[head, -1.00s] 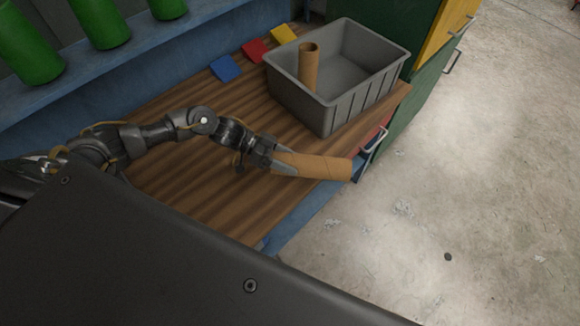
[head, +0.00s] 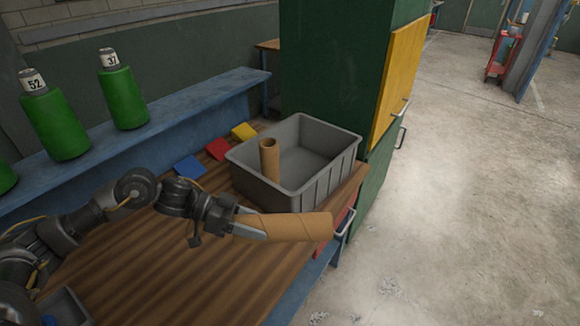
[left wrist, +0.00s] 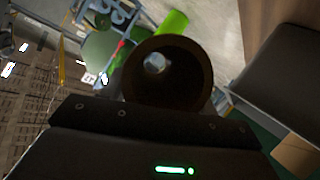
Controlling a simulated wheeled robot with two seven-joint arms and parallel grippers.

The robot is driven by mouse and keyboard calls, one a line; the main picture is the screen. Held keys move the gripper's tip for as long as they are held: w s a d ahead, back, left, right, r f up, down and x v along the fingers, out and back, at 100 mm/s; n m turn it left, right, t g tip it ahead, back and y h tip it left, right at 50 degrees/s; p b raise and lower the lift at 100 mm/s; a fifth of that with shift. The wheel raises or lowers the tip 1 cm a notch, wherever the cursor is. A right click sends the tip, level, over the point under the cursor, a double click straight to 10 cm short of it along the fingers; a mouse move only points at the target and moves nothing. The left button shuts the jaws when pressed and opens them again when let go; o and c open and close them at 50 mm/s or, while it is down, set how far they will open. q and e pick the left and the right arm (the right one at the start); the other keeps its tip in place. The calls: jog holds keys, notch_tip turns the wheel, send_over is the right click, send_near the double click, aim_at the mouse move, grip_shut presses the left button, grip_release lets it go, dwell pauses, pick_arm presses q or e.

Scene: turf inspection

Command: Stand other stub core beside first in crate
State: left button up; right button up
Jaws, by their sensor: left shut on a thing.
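One brown cardboard stub core (head: 269,160) stands upright inside the grey crate (head: 310,196), near its left end. My left gripper (head: 245,223) is shut on the other stub core (head: 290,227). It holds this core lying nearly level, in front of the crate in the head view, with its free end pointing right. In the left wrist view the held core (left wrist: 168,75) shows end-on as a dark round opening. My right gripper is in neither view.
Green bottles (head: 123,97) stand on a blue shelf (head: 150,125) at the back left. A green cabinet (head: 335,70) rises behind the crate. Open floor lies to the right.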

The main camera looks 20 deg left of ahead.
aim_at(239, 221)
pick_arm(q)
jog(key=shift+w+a+f, duration=0.1)
jog(key=shift+w+f, duration=0.1)
jog(key=shift+f, duration=0.05)
jog(key=r+n+t, duration=0.1)
jog(key=t, duration=0.1)
jog(key=w+r+n+t+y, duration=0.1)
jog(key=r+n+t, duration=0.1)
jog(key=shift+a+r, duration=0.2)
jog(key=shift+s+a+r+n+t, duration=0.15)
jog(key=shift+s+a+n+t, duration=0.15)
jog(key=shift+n, duration=0.3)
jog(key=shift+s+a+f+n+t+y, duration=0.3)
jog(key=shift+s+a+t+y, duration=0.1)
jog(key=shift+s, duration=0.15)
jog(key=shift+s+a+f+n+t+y, duration=0.25)
jog(key=shift+s+a+n+t+y, duration=0.1)
jog(key=shift+s, duration=0.15)
jog(key=shift+s+d+f, duration=0.1)
jog(key=shift+s+f, duration=0.15)
jog(key=shift+f, duration=0.35)
